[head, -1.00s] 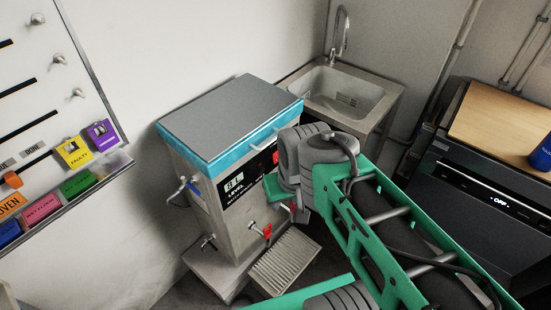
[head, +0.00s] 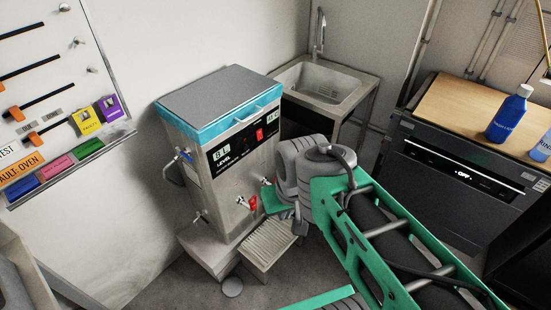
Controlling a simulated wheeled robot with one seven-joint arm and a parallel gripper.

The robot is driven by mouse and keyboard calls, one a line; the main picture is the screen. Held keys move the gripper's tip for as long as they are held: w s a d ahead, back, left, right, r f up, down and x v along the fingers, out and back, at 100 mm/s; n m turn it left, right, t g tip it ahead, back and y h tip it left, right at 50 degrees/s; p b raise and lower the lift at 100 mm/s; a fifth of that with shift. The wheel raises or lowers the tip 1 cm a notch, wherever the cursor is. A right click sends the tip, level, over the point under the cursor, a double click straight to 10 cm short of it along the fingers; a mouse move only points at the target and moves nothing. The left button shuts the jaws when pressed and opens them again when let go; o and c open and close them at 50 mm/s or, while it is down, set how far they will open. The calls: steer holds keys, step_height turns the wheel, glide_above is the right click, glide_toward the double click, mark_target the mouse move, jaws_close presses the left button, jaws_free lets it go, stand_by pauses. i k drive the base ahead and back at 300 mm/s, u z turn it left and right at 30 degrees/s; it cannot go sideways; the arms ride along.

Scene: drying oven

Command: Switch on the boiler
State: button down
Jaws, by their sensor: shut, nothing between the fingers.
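The boiler (head: 217,150) is a steel box with a grey lid edged in blue, standing against the wall left of the sink. Its black front panel shows a level display (head: 222,153) reading about "8 L". A red switch (head: 260,134) and a small lit display (head: 272,118) sit at the panel's right end; the digits are too small to read surely. A tap with a red handle (head: 253,203) is lower on the front. My gripper (head: 268,192), with green fingertips, is shut and empty, below the panel and just right of the tap. Contact with the boiler cannot be told.
A slatted drip tray (head: 266,244) juts out below the tap. The steel sink (head: 330,88) is behind. At right, a dark appliance (head: 450,165) reads "OFF" under a wooden top with blue bottles (head: 508,115). A label board (head: 60,90) hangs at left.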

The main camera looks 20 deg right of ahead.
mark_target(259, 133)
steer(key=k, duration=0.35)
steer(key=z, duration=1.1)
steer(key=i, duration=0.85)
steer(key=u, duration=2.15)
steer(key=i, duration=0.5)
